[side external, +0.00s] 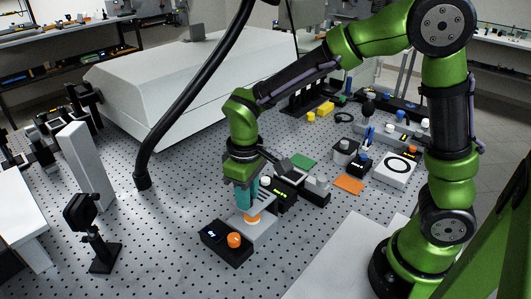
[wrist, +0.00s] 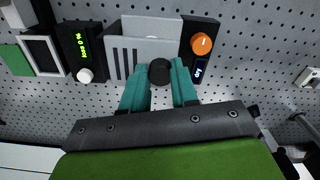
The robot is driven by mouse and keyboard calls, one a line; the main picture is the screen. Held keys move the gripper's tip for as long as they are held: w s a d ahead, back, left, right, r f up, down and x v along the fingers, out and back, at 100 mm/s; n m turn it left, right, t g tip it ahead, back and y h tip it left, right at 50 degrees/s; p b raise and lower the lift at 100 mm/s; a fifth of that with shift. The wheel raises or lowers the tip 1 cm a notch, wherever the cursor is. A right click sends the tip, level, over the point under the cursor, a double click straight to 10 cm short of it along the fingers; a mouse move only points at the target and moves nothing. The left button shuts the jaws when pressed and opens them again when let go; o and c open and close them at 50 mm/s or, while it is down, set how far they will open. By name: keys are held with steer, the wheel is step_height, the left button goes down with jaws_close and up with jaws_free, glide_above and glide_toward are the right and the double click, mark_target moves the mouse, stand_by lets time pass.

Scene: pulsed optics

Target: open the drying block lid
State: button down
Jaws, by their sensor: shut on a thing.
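The drying block (side external: 222,244) is a dark box near the front of the perforated table, with an orange dial (side external: 233,240) and a small lit display. Its dial also shows in the wrist view (wrist: 201,43). A pale grey lid-like plate (wrist: 152,27) lies beside the dial; I cannot tell whether it is raised. My gripper (side external: 248,206) points down over this plate. Its teal fingers (wrist: 160,84) are shut on a round dark knob (wrist: 160,70) at the plate's near edge.
A black box with a green readout (wrist: 82,45) and white knob stands beside the block. Green (side external: 303,161) and orange (side external: 348,185) pads and several small devices lie behind. A black hose (side external: 142,180) and a black post mount (side external: 103,255) stand left. The table in front is clear.

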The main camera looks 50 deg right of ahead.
mark_target(263, 192)
steer(key=shift+r, duration=0.1)
steer(key=shift+d+r+y, duration=0.35)
steer(key=shift+r+y, duration=0.05)
steer(key=shift+y, duration=0.35)
steer(key=shift+d+r+y, duration=0.35)
steer(key=shift+y, duration=0.4)
steer(key=shift+d+r+y, duration=0.4)
steer(key=shift+d+y, duration=0.1)
steer(key=shift+y, duration=0.4)
steer(key=d+y, duration=0.1)
steer(key=y, duration=0.1)
steer(key=d+r+y, duration=0.1)
steer(key=d+y, duration=0.1)
steer(key=shift+r+y, duration=0.1)
steer(key=shift+y, duration=0.2)
steer(key=d+y, duration=0.1)
steer(key=y, duration=0.1)
steer(key=shift+d+r+y, duration=0.1)
steer(key=shift+d+y, duration=0.2)
steer(key=shift+d, duration=0.05)
steer(key=shift+d+f+y, duration=0.2)
steer(key=shift+d+y, duration=0.5)
steer(key=shift+y, duration=0.4)
steer(key=shift+d+f+y, duration=0.2)
steer(key=shift+d+y, duration=0.45)
steer(key=shift+y, duration=0.45)
steer(key=shift+d+f+y, duration=0.2)
steer(key=shift+d+y, duration=0.5)
steer(key=shift+y, duration=0.4)
